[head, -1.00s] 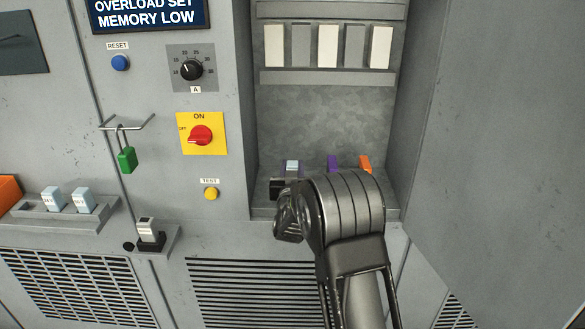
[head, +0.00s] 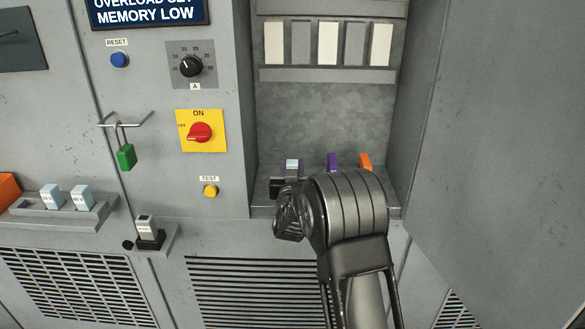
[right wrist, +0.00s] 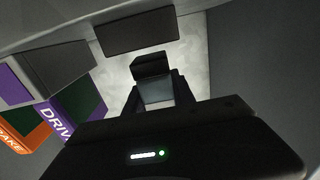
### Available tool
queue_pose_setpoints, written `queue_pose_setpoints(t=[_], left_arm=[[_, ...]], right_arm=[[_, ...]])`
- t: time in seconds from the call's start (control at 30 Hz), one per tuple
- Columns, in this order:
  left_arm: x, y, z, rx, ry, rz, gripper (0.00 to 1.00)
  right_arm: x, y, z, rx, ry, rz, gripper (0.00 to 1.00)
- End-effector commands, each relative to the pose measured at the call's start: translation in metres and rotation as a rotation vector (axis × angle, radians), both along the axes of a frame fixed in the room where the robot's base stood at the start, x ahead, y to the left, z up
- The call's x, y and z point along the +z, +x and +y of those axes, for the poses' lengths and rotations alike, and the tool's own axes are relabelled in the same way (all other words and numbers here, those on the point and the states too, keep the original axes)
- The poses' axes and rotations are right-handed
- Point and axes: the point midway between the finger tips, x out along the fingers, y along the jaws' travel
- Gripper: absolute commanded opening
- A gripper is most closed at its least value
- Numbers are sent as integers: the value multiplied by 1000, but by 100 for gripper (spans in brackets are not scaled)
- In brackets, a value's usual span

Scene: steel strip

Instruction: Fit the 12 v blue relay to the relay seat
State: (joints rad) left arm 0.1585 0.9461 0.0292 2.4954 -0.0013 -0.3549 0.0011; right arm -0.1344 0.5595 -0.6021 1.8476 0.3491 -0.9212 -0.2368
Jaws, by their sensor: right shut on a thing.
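A light blue relay (head: 292,167) stands in the recess at the left end of its lower ledge, partly hidden by my right gripper. My right gripper (head: 289,190) reaches in from below; its fingertips are mostly hidden in the head view. In the right wrist view, its two dark fingers are shut on the light blue relay (right wrist: 157,92). A black block (right wrist: 150,66) lies just beyond the relay there; a black block (head: 276,188) also shows beside the gripper in the head view. I cannot tell whether the relay is fully seated. My left gripper is out of view.
A purple block (head: 333,161) and an orange block (head: 365,161) stand right of the gripper on the same ledge. Two pale blue relays (head: 51,197) (head: 83,197) sit on a tray at left. A grey relay (head: 147,226) sits in a black base. Recess walls flank the arm.

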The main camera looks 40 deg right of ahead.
Motion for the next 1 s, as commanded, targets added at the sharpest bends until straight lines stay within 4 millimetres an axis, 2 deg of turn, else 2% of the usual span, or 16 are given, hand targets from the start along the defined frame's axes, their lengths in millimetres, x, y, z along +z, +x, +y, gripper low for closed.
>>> queue_pose_setpoints(t=[1.0], left_arm=[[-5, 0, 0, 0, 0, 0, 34]], right_arm=[[1, 0, 0, 0, 0, 0, 0]])
